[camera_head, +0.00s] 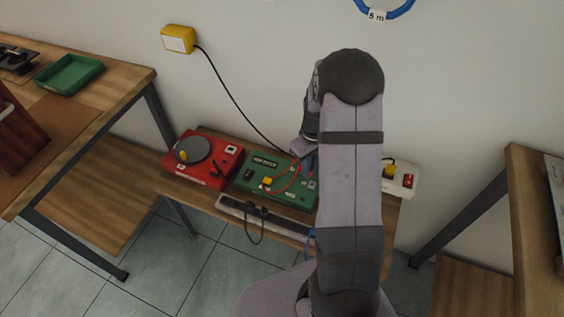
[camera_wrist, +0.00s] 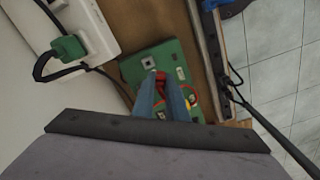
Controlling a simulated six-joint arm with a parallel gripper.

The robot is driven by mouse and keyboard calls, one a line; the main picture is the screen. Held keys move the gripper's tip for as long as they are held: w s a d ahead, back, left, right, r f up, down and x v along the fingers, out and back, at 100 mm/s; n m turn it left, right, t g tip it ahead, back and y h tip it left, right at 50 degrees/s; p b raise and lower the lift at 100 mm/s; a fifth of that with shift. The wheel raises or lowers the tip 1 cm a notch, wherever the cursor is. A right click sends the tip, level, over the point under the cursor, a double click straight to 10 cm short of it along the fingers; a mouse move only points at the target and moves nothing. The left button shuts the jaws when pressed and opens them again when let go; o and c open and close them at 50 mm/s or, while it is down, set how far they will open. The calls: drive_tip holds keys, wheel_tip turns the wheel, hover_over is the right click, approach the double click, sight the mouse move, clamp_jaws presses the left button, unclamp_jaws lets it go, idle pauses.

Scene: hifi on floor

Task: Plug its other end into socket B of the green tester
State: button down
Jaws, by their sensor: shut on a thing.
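The green tester (camera_head: 254,184) lies on the low bench, and my gripper (camera_head: 309,163) is over its right part, partly hidden by my arm. A yellow plug (camera_head: 267,181) is on the tester, with a red lead (camera_head: 290,184) curving from it toward my gripper. In the wrist view my gripper (camera_wrist: 163,80) is shut on a red plug (camera_wrist: 160,76), above the green tester (camera_wrist: 133,70). The red lead loops beside the fingers (camera_wrist: 194,97). I cannot tell whether the held plug touches a socket. Socket letters are unreadable.
A red device (camera_head: 215,175) with a grey disc stands left of the tester. A power strip (camera_head: 235,207) with black plugs runs along the front. A white box (camera_head: 408,171) is at the right. A black cable runs down from a yellow wall box (camera_head: 178,38).

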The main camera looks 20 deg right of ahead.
drive_tip(key=shift+w+d+f+n, duration=0.2)
drive_tip(key=shift+d+n, duration=0.25)
drive_tip(key=shift+n, duration=0.6)
drive_tip(key=shift+w+d+f+n, duration=0.15)
drive_tip(key=shift+d+f+n, duration=0.2)
drive_tip(key=shift+n, duration=0.65)
drive_tip(key=shift+w+d+f+n, duration=0.15)
drive_tip(key=shift+d+n, duration=0.35)
drive_tip(key=shift+n, duration=0.55)
drive_tip(key=shift+f, duration=0.15)
drive_tip(key=shift+f+b, duration=2.15)
drive_tip(key=shift+f, duration=0.05)
drive_tip(key=shift+f, duration=0.8)
drive_tip(key=shift+f, duration=0.15)
idle(1.6)
